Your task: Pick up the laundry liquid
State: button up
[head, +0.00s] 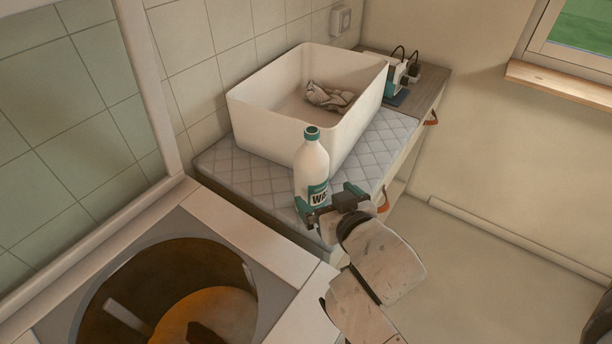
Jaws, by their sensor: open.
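The laundry liquid (312,165) is a white bottle with a teal cap and a dark teal label. It stands upright on the quilted grey mat (222,166), near the mat's front edge. My gripper (324,202) is at the bottle's lower part, with teal fingers on either side of it, one at the lower left and one at the right. The gripper is open. Part of the bottle's base and label is hidden by the gripper, and I cannot tell whether a finger touches it.
A large white tub (255,112) with a crumpled cloth (329,96) stands just behind the bottle. A small device with cables (400,72) sits at the back right. Leather pulls (431,118) show on the unit's front. A round opening (165,285) is at the lower left.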

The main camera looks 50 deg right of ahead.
aim_at(311, 182)
jog(key=p+x, duration=0.1)
jog(key=x, duration=0.7)
jog(key=shift+w, duration=0.3)
jog(key=c, duration=1.4)
jog(key=shift+r, duration=0.1)
jog(key=shift+c, duration=0.2)
